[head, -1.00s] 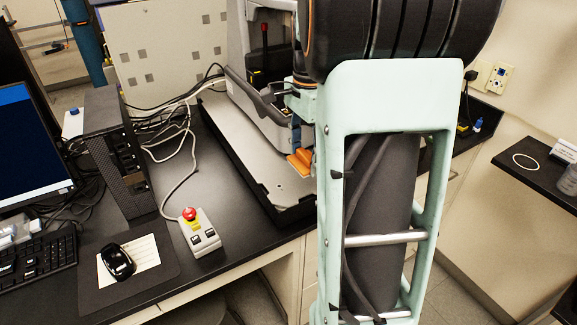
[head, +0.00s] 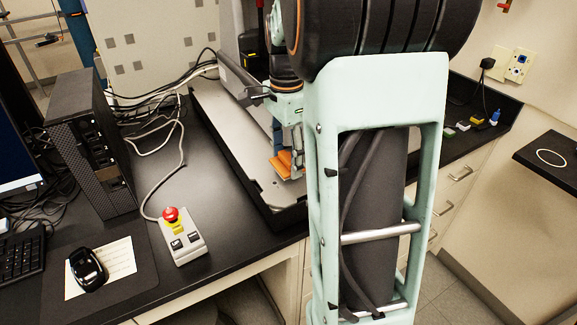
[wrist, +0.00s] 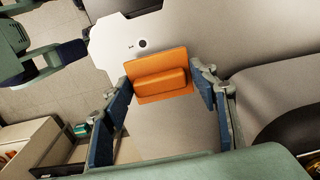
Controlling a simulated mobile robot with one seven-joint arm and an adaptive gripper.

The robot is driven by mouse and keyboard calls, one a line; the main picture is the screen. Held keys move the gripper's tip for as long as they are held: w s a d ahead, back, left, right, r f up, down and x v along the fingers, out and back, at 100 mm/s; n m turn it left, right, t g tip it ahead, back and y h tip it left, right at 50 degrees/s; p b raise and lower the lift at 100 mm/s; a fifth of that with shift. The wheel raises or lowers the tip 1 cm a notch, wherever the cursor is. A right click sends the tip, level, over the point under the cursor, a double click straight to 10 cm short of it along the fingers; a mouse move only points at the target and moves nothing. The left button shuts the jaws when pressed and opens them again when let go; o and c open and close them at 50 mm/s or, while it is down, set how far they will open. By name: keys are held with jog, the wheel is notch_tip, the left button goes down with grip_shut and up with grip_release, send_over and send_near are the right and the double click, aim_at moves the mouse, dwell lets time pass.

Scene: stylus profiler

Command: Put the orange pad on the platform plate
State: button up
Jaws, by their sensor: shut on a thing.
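The orange pad (head: 286,164) is a flat square with a raised block on it. In the wrist view the pad (wrist: 161,78) sits between the two blue-padded fingers of my gripper (wrist: 160,88). My gripper is shut on it. In the head view my gripper (head: 291,143) points down, with the pad at its tips over the front part of the light grey platform plate (head: 225,112). The plate (wrist: 112,48) also shows beneath the pad in the wrist view, with a dark hole near its edge. I cannot tell whether the pad touches the plate. My arm hides the plate's right side.
The profiler's grey body (head: 240,76) stands behind my gripper. A control box with a red button (head: 182,235), a mouse (head: 87,269) and a dark computer tower (head: 95,145) are to the left. Loose cables (head: 170,140) lie behind.

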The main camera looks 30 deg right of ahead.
aim_at(288, 157)
jog(key=shift+s+f+b, duration=0.1)
jog(key=shift+f+b, duration=0.25)
jog(key=shift+f, duration=0.5)
jog(key=shift+f, duration=0.1)
jog(key=o, duration=1)
notch_tip(288, 157, up, 12)
jog(key=shift+r+p, duration=0.15)
jog(key=shift+p, duration=0.45)
